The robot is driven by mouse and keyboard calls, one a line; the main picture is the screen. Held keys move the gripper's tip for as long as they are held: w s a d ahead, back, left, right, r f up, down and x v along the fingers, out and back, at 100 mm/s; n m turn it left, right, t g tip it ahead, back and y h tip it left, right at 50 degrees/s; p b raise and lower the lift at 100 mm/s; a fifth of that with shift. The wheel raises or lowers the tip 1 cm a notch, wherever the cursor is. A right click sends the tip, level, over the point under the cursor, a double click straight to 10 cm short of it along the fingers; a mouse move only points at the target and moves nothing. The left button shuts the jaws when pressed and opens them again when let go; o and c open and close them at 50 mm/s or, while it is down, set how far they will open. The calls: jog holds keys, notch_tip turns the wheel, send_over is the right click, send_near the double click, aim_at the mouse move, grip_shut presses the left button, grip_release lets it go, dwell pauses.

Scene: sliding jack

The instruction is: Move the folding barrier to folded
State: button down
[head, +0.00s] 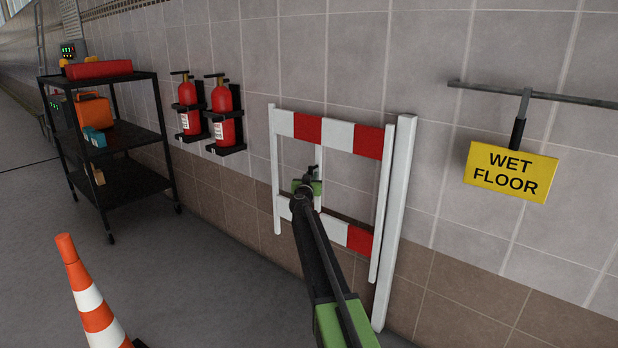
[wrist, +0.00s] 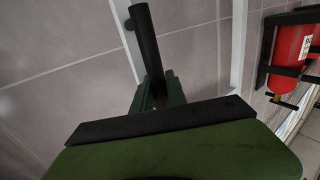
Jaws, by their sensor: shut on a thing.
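The folding barrier (head: 340,135) is a frame of white uprights with red-and-white rails. It extends left from a white post (head: 399,215) and looks close to the tiled wall, roughly along it; any gap is hard to judge. My gripper (head: 307,187) is at the barrier's middle upright, between the two rails, and covers part of it. In the wrist view, a black bar handle (wrist: 146,38) stands off a white upright (wrist: 126,35). My gripper (wrist: 154,92) is shut on this handle. Its grip point is partly hidden in the head view.
Two fire extinguishers (head: 226,112) hang on the wall left of the barrier. A black shelf cart (head: 118,138) stands further left, and an orange-and-white cone (head: 90,295) at lower left. A yellow wet floor sign (head: 510,172) hangs at right. Floor between cone and wall is clear.

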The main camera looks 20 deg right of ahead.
jog(key=c, duration=1.6)
grip_release()
jog(key=shift+s+d, duration=0.35)
jog(key=shift+d, duration=0.55)
jog(key=shift+o, duration=1.3)
jog(key=shift+a, duration=0.85)
jog(key=v, duration=1.7)
jog(key=shift+a, duration=0.15)
